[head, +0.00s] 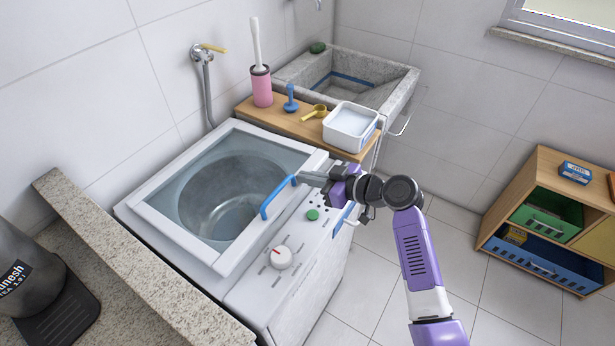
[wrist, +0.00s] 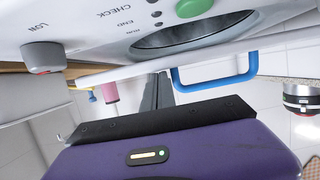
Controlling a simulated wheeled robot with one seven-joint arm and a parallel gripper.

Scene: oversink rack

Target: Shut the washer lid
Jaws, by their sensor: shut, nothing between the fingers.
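The washer (head: 262,302) stands left of centre in the head view. Its lid (head: 182,232) is a white frame with a clear window, and the round tub shows through it. In the wrist view, the tub opening shows between the control panel and the lid's edge bar (wrist: 140,68), so the lid looks slightly raised. The blue handle (head: 276,197) is on the lid's front edge; it also shows in the wrist view (wrist: 215,82). My gripper (head: 312,179) is shut and empty, near the handle's far end. I cannot tell whether it touches the lid.
The control panel with a white knob (head: 282,257) and green button (head: 312,214) lies below the lid edge. A wooden board (head: 285,122) beside the washer holds a white tub (head: 351,125), a pink brush holder (head: 261,86) and small tools. A granite counter (head: 110,245) borders the left.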

